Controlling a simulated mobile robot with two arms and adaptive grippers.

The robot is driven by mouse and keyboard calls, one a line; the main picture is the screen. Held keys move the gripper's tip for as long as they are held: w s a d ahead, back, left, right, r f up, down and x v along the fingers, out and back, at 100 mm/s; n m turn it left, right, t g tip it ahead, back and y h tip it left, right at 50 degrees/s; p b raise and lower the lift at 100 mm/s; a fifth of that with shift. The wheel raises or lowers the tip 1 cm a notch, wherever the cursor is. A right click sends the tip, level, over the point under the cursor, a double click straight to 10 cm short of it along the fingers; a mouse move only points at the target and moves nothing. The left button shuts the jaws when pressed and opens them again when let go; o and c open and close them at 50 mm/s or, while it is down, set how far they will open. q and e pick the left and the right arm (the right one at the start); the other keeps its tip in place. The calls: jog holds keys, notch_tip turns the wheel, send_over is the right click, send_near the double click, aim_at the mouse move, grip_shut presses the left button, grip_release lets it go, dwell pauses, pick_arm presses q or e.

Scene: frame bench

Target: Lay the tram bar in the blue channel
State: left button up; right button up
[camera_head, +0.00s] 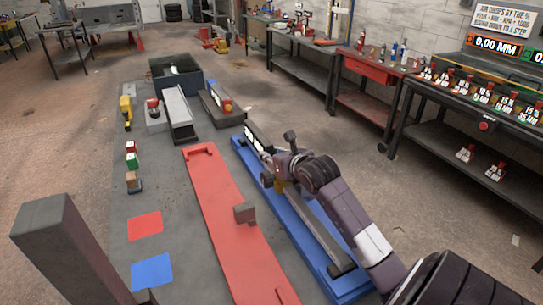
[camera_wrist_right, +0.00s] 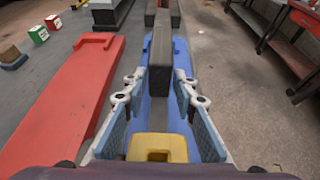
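The blue channel (camera_head: 251,164) is a long blue tray on the right side of the grey bench. The tram bar (camera_head: 318,232) is a long dark grey bar lined up lengthwise over it; whether it rests fully on the floor is unclear. It also shows ahead of my fingers in the right wrist view (camera_wrist_right: 160,65). My right gripper (camera_wrist_right: 158,110) is at the bar's middle, over the channel. In the head view my arm hides much of this. My left gripper is not in view.
A red channel (camera_head: 215,195) lies left of the blue one, with a grey block (camera_head: 245,213) on it. Red and blue squares, small blocks and a dark bin (camera_head: 195,79) are further left and back. A grey post (camera_head: 65,240) stands front left.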

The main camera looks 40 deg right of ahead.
jog(key=o, duration=0.3)
jog(key=shift+s, duration=0.1)
jog(key=shift+o, duration=0.2)
jog(key=shift+a+f, duration=0.1)
jog(key=shift+f, duration=0.25)
jog(key=v, duration=1.2)
jog(key=shift+r, duration=0.35)
jog(key=shift+f, duration=0.15)
